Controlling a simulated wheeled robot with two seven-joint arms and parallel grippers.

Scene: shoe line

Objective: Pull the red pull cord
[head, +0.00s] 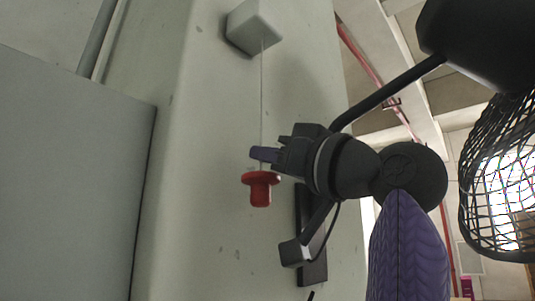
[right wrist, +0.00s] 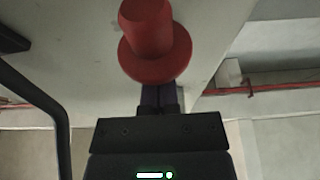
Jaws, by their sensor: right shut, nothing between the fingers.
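The red pull cord's handle (head: 260,187) hangs in front of a pale wall in the head view. A thin pale string (head: 262,95) runs up from it to a white box. My right gripper (head: 262,154) is shut just above the handle, its fingertips at the string. The jaws have nothing between them. The right wrist view shows the red handle (right wrist: 150,45) large at the top, with the dark gripper fingers (right wrist: 158,97) beneath it in the picture, partly hidden by the handle's flange. My left gripper is not in view.
The white box (head: 254,27) is fixed high on the pale wall (head: 215,130). A grey panel (head: 70,170) stands at the left. A black mesh fan guard (head: 500,175) is at the right. A red pipe (head: 375,75) runs along the ceiling behind.

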